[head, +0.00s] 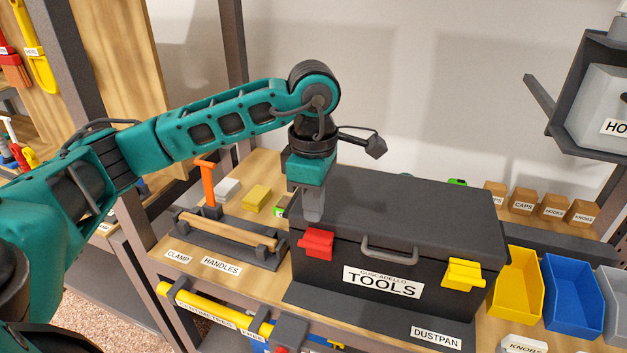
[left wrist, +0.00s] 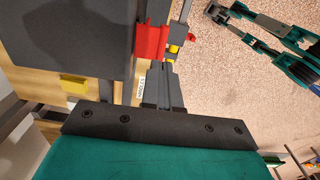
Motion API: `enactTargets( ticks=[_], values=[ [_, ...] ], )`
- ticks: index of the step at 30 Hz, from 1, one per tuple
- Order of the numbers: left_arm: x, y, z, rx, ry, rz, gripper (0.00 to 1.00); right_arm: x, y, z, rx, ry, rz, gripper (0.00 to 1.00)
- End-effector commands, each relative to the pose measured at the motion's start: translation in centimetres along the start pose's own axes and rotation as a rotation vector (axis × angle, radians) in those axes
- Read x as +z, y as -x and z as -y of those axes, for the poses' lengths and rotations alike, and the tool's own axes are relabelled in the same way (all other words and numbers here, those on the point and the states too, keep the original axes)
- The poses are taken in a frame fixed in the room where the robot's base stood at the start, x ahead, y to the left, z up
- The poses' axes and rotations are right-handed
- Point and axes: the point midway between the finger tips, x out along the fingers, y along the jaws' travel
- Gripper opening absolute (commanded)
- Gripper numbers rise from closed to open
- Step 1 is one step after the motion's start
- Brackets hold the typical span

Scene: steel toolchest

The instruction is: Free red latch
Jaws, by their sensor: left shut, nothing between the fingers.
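The dark grey toolchest (head: 345,262) stands shut on the wooden bench. Its red latch (head: 317,244) is on the front face at the left, and its yellow latch (head: 463,273) is at the right. My left gripper (head: 314,214) points down just above the red latch, at the chest's front top edge. Its fingers are shut with nothing between them. In the left wrist view the fingertips (left wrist: 161,64) are close to the red latch (left wrist: 151,42); I cannot tell whether they touch it. My right gripper is not in the head view.
A wooden handle (head: 228,229) lies in a dark rack left of the chest, near an orange clamp (head: 208,184). A yellow bin (head: 517,284) and blue bin (head: 572,292) stand to the right. A yellow tool (head: 200,306) hangs on the bench front.

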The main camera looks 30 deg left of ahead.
Motion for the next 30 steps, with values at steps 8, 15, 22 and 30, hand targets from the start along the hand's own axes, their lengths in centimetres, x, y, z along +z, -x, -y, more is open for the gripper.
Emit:
enactTargets(
  ticks=[8, 15, 22, 30],
  values=[
    [0.0, -4.8, 0.0, -0.003, 0.001, -0.002, 0.0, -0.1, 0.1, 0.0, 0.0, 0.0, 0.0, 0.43],
    [0.0, -6.0, 0.0, 0.0, 0.0, 0.0, 0.0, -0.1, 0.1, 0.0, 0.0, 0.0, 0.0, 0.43],
    [0.0, -6.1, 0.0, 0.0, 0.0, 0.0, 0.0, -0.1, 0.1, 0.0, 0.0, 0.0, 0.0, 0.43],
    [-0.2, -6.2, -0.2, 0.012, 0.001, 0.0, 0.0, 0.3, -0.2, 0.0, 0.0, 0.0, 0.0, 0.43]
  ],
)
